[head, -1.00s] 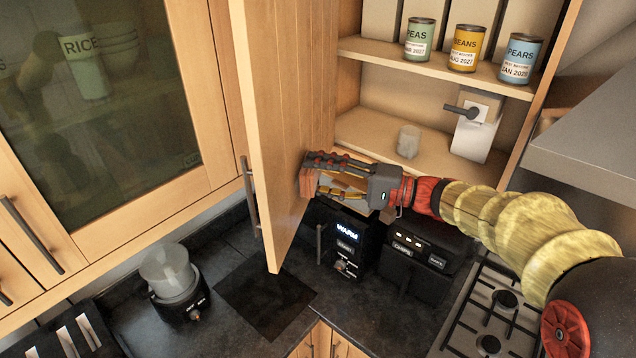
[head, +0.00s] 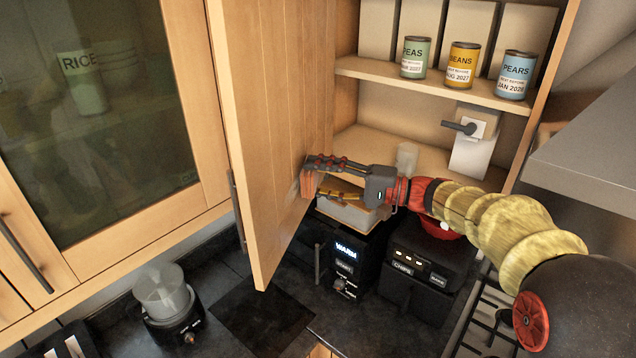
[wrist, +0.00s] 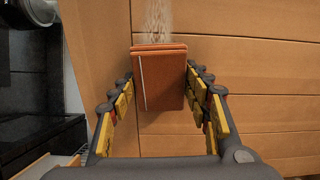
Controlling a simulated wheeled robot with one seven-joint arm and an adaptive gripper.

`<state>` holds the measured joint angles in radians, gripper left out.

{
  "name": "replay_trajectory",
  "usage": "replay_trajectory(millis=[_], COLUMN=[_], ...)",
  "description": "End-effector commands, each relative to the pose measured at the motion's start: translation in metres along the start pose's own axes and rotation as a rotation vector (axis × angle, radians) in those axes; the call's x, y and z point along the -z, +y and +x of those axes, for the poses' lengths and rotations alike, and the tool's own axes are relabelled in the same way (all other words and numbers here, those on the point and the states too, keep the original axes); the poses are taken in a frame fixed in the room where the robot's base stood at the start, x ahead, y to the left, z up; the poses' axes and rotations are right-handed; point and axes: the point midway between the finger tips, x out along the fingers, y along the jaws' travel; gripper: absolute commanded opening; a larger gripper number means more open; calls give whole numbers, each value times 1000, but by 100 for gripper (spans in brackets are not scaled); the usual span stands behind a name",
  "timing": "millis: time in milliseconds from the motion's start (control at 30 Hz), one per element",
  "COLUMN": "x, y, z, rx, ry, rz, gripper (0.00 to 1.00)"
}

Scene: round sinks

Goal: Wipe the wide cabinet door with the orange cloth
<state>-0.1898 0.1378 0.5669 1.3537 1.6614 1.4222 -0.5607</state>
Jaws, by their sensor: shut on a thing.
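The wide cabinet door (head: 262,120) stands open, its plank-lined inner face towards my arm. It also fills much of the wrist view (wrist: 250,60). My gripper (head: 312,178) is shut on the orange cloth, a folded block (head: 307,180), at the lower part of this face. In the wrist view the cloth (wrist: 160,80) sits between the two fingers and appears to touch the door. A pale, speckled streak (wrist: 157,20) lies on the door just above the cloth. The cloth's contact side is hidden.
Cans of peas (head: 415,58), beans (head: 461,66) and pears (head: 515,76) stand on the upper shelf, a clear glass (head: 406,158) below. Black appliances (head: 345,268) stand under my gripper. A range hood (head: 590,150) is at right, a blender (head: 165,300) at lower left.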

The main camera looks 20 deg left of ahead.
Motion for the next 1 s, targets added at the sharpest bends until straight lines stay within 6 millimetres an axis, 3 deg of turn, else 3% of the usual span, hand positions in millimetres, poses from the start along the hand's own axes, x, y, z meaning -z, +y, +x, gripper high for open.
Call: replay_trajectory(millis=[500,867,1000], x=[34,34,26], y=[3,4,3], z=[7,10,10], rx=[0,0,0], ry=[0,0,0], rz=[-1,0,-2], gripper=[8,8,8])
